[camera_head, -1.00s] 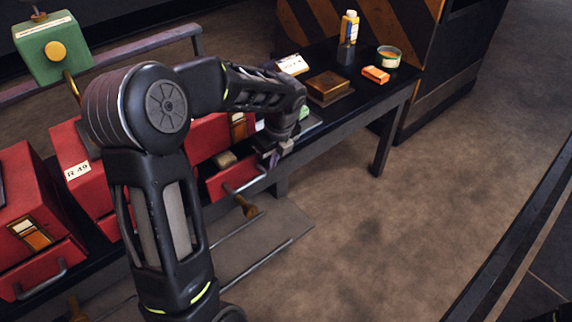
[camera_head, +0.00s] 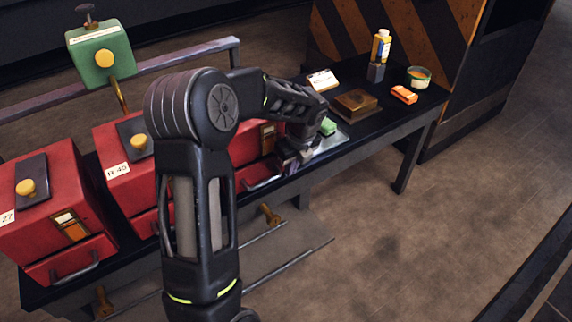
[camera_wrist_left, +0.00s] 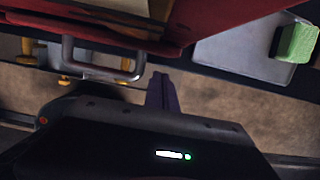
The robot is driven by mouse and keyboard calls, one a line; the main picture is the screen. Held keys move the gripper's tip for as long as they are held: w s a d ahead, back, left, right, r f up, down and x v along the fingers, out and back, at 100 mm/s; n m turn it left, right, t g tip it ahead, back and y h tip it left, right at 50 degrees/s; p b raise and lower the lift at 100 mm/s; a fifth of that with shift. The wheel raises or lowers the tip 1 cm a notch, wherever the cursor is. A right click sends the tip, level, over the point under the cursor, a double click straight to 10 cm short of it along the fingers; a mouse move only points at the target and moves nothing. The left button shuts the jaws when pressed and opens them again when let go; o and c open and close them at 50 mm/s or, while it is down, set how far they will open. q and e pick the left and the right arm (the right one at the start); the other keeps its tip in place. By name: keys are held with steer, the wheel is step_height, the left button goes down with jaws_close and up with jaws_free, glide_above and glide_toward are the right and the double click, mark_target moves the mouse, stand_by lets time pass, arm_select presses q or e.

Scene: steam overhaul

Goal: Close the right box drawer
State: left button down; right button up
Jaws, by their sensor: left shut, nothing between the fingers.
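The right red box (camera_head: 258,138) stands on the dark bench, partly hidden behind my left arm. Its drawer (camera_head: 252,174) sits in or almost in the box; I cannot tell whether a thin gap is left. The drawer's grey handle (camera_head: 262,184) faces the front, and it also shows large in the left wrist view (camera_wrist_left: 101,73). My left gripper (camera_head: 287,160) is shut and empty, at the right end of the drawer front. In the left wrist view its fingers (camera_wrist_left: 162,91) are just right of the handle, not around it. Contact with the drawer front is unclear.
A green block (camera_head: 327,127) lies on a grey plate right of the gripper. A brown box (camera_head: 355,103), orange block (camera_head: 404,94), bottle (camera_head: 381,46) and tin (camera_head: 419,77) stand farther right. The middle red box (camera_head: 118,177) and left red box (camera_head: 45,203) stand left.

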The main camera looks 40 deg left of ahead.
arm_select(q)
steer(key=d+p+v, duration=0.1)
steer(key=v, duration=0.9)
steer(key=shift+s+d, duration=0.25)
steer(key=shift+d, duration=0.2)
arm_select(e)
steer(key=shift+s+d+r, duration=0.2)
steer(key=shift+s+r, duration=0.15)
steer(key=shift+r, duration=0.3)
